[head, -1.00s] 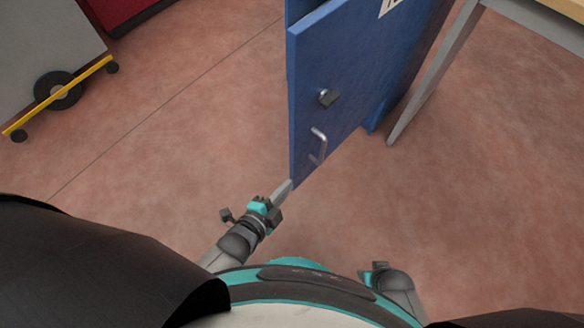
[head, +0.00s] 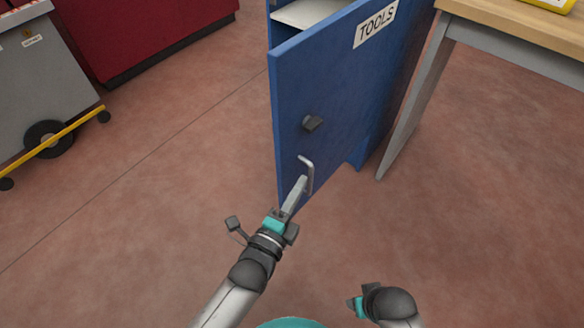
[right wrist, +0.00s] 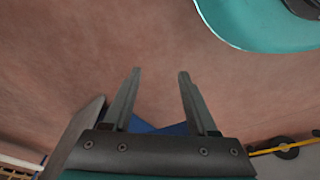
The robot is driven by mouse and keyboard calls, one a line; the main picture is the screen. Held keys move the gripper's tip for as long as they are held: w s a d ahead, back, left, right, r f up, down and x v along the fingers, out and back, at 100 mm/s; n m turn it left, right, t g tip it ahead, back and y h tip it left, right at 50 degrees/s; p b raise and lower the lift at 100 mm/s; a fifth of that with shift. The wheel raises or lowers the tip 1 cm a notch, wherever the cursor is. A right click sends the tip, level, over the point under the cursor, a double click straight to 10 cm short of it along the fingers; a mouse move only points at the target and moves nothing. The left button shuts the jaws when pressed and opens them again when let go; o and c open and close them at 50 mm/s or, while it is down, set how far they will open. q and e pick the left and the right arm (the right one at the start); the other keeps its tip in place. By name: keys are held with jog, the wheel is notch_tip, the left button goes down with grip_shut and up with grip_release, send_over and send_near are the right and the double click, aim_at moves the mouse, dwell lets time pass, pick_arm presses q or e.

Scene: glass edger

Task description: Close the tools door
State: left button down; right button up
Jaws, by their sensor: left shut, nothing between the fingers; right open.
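The blue tools door (head: 335,95) stands open in the head view, with a white TOOLS label near its top. My left gripper (head: 300,186) is shut and empty. Its fingertips overlap the lower part of the handle in the picture; I cannot tell whether they touch it. My right gripper shows in the right wrist view (right wrist: 158,75), open and empty, with floor beyond its fingers. In the head view only part of the right arm's end shows, at the bottom.
A shelf (head: 305,12) shows inside the cabinet behind the door. A table with a wooden top (head: 510,22) and grey legs stands at the right. A grey cart (head: 45,85) with a yellow bar and a red cabinet (head: 150,35) are at the upper left. The floor between is clear.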

aim_at(292, 166)
pick_arm(q)
jog(key=shift+w+a+b, duration=0.3)
jog(key=shift+w+b, duration=0.1)
jog(key=shift+w, duration=0.55)
jog(key=shift+w+a+b, duration=0.25)
jog(key=shift+w+b, duration=0.2)
jog(key=shift+w, duration=0.55)
jog(key=shift+w+a+b, duration=0.3)
jog(key=shift+w+b, duration=0.1)
jog(key=shift+w, duration=0.55)
pick_arm(e)
jog(key=shift+t, duration=0.5)
jog(key=shift+w+a+r, duration=0.1)
jog(key=shift+w+r, duration=0.35)
jog(key=shift+r, duration=0.45)
jog(key=shift+w+a+r, duration=0.1)
jog(key=shift+w+r, duration=0.3)
jog(key=shift+r, duration=0.45)
jog(key=shift+w+r, duration=0.45)
jog(key=shift+r, duration=0.45)
